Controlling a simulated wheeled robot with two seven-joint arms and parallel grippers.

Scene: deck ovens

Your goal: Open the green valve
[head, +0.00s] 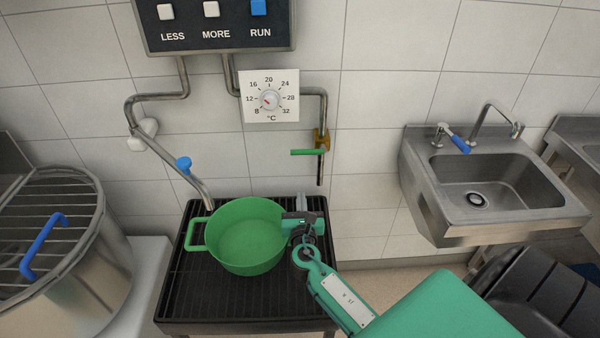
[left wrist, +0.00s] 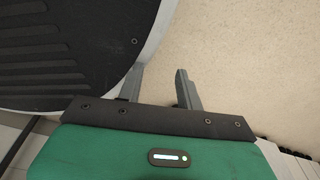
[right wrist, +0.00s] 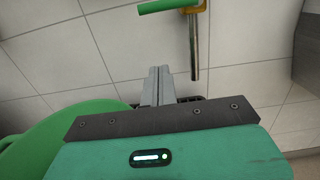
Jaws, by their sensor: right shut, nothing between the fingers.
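The green valve handle (head: 308,152) is a short horizontal lever on a brass body (head: 322,139) on the right-hand pipe under the dial. Its lever points left, across the vertical pipe. It also shows at the top of the right wrist view (right wrist: 166,5). My right gripper (head: 305,213) is below the valve, beside the right rim of the green pot. Its fingers (right wrist: 157,85) are together and empty, apart from the lever. My left gripper (left wrist: 158,86) shows only in its own wrist view, fingers apart and empty above the floor.
A green pot (head: 243,236) stands on a black grated stand (head: 195,285). A dial (head: 269,97) and button panel (head: 215,25) are above. A sink (head: 485,185) is at right, a large metal vessel (head: 95,275) at left.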

